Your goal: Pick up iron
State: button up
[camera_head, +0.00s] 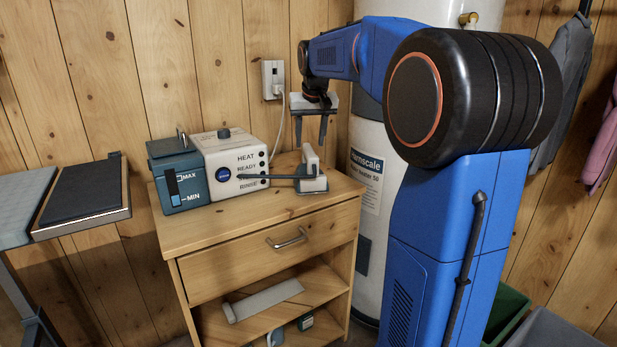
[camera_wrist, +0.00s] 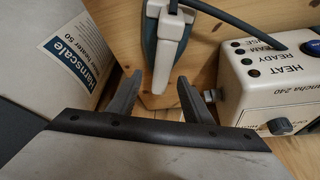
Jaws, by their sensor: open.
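The iron (camera_head: 315,184), white with a dark teal base, stands on the right end of the wooden cabinet's top. In the wrist view the iron (camera_wrist: 168,45) is at top centre, with its white part pointing down between my fingers. My gripper (camera_head: 310,141) is open, pointing down above the iron, and looks empty. In the wrist view my gripper (camera_wrist: 158,80) has its two dark fingers spread near the iron's lower end. I cannot tell whether either finger touches it. A dark hose runs from the iron to the steam station.
The steam station (camera_head: 237,166) and its teal water tank (camera_head: 176,180) stand left of the iron. An ironing board (camera_head: 80,196) is at the left. A wall socket (camera_head: 272,80) has a cord.

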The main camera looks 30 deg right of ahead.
aim_at(308, 148)
jog(key=x, duration=0.4)
jog(key=shift+a+f, duration=0.15)
jog(key=shift+f, duration=0.1)
jog(key=shift+s, duration=0.1)
jog(key=shift+c, duration=0.6)
grip_shut()
jog(key=shift+r, duration=0.1)
dwell(0.4)
